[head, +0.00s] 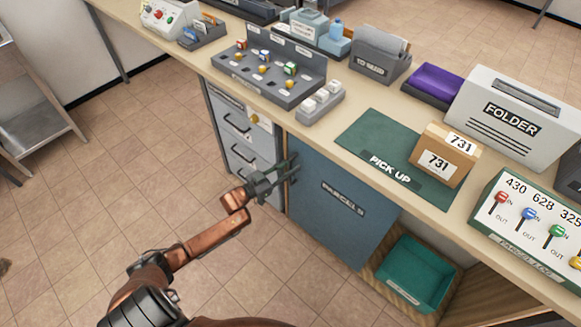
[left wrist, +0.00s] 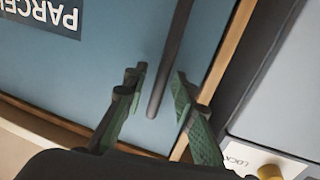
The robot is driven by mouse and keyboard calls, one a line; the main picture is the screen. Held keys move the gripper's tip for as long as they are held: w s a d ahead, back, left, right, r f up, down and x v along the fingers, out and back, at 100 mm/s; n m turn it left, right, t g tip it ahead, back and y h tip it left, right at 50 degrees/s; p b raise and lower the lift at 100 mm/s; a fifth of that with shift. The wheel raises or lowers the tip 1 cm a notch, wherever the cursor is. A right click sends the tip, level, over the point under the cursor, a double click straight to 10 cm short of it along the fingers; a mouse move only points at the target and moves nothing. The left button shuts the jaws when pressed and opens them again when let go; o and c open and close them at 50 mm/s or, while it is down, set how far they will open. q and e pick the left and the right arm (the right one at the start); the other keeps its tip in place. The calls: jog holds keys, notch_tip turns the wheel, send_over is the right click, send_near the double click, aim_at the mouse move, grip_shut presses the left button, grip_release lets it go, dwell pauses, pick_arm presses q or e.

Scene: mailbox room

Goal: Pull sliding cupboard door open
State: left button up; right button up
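The blue sliding cupboard door (head: 335,215), labelled PARCELS, hangs under the counter and covers the left part of the cupboard. Its upright dark bar handle (head: 294,168) is near the door's left edge. In the left wrist view the handle (left wrist: 172,55) runs between my two green-padded fingers, with a gap on each side. My left gripper (head: 276,178) is open at the handle, and it also shows in the left wrist view (left wrist: 158,82). I cannot tell how deep the bar sits between the fingertips. My right gripper is not in view.
Right of the door, the open part of the cupboard holds a teal bin (head: 415,275). Grey drawers (head: 235,135) stand left of the door. The counter above holds a parcel box (head: 442,158) on a green pick-up mat (head: 365,140). The tiled floor in front is clear.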

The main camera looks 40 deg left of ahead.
pick_arm(q)
grip_shut()
dwell(0.5)
